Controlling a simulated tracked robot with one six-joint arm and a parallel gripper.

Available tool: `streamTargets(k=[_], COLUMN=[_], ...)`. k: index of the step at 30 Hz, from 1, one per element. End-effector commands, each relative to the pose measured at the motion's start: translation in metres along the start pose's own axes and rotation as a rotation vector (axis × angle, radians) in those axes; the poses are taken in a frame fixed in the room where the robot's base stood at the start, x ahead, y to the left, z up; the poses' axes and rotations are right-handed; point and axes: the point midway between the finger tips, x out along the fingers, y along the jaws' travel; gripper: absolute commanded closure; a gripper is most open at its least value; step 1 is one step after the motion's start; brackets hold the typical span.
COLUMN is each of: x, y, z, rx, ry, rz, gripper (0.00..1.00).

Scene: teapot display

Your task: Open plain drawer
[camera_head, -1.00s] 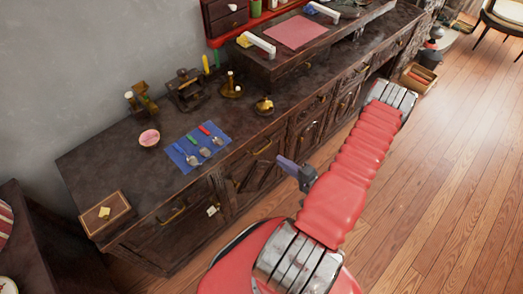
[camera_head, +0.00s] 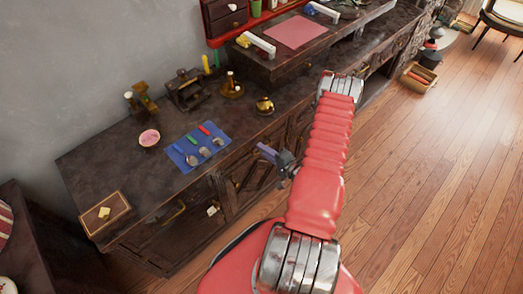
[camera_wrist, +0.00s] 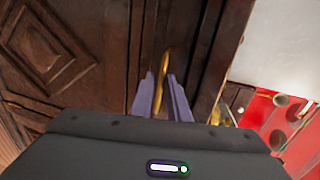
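A dark wooden drawer (camera_head: 243,161) with a brass handle is in the sideboard's front, above a carved door; I see no marker on it. My gripper (camera_head: 263,149) is at this drawer front in the head view and covers its handle. In the wrist view, the two purple fingers of my gripper (camera_wrist: 161,78) stand apart, with the brass handle (camera_wrist: 165,62) showing in the gap between them. I cannot tell whether they touch it. The drawer looks shut. A second drawer (camera_head: 160,228), nearer, has a brass handle and a white tag (camera_head: 213,210) beside it.
On the sideboard top (camera_head: 110,168) are a blue mat (camera_head: 181,160) with spoons, a pink-filled bowl (camera_head: 149,138), a wooden box (camera_head: 105,213) and brass items. The wooden floor (camera_head: 420,200) to the right is clear.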

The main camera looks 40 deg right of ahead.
Motion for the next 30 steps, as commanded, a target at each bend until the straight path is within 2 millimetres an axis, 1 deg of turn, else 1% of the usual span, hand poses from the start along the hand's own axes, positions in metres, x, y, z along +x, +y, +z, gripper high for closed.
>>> streamTargets(k=[4, 13, 18, 20, 30], x=[0.0084, 0.0095, 0.0094, 0.0093, 0.009], y=[-0.0001, -0.0001, 0.0, 0.0002, 0.0011], z=[0.0007, 0.0002, 0.0003, 0.0003, 0.0004], rx=[-0.001, 0.0, 0.0, 0.0, 0.001], ry=[-0.002, 0.0, 0.0, 0.0, 0.001], rz=[0.0, 0.0, 0.0, 0.0, 0.003], gripper=[0.85, 0.85, 0.97, 1.0, 1.0])
